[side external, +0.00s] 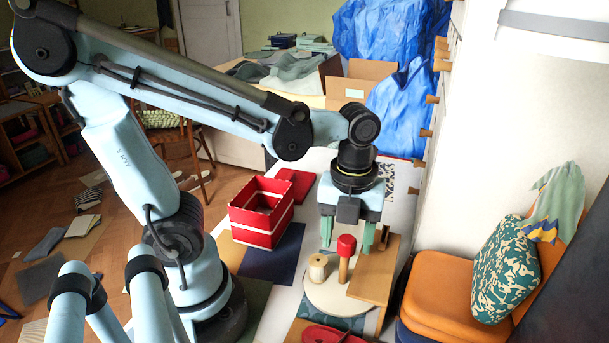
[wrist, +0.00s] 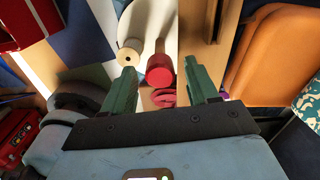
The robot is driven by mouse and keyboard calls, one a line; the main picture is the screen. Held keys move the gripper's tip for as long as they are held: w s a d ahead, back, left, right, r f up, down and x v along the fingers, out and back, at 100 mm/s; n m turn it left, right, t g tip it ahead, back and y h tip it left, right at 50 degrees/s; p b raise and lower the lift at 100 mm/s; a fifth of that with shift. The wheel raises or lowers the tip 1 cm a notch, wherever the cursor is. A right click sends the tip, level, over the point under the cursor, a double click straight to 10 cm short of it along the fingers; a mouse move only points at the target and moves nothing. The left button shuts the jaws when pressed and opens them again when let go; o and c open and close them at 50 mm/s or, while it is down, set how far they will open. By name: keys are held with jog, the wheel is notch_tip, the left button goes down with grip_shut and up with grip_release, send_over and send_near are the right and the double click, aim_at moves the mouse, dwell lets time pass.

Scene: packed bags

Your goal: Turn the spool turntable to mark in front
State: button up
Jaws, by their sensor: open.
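The turntable is a pale round disc (side external: 338,299); part of it shows in the wrist view (wrist: 139,17). A cream spool (side external: 317,268) stands on it and also shows in the wrist view (wrist: 127,56). To its right is an upright wooden post with a red knob (side external: 346,243), seen between my fingers in the wrist view (wrist: 160,73). My gripper (side external: 347,247) is open, pointing down, its green fingers on either side of the knob. I cannot tell whether either finger touches it. I cannot make out a mark on the disc.
A wooden board (side external: 371,278) stands close right of the turntable. A red dish (side external: 330,336) lies in front. A red crate (side external: 259,222) stands behind left, beside a dark blue mat (side external: 274,256). An orange seat (side external: 437,290) is at the right.

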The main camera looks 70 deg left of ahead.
grip_shut()
dwell(0.3)
jog(key=shift+m, duration=0.8)
grip_release()
notch_tip(320, 180, up, 12)
dwell(0.7)
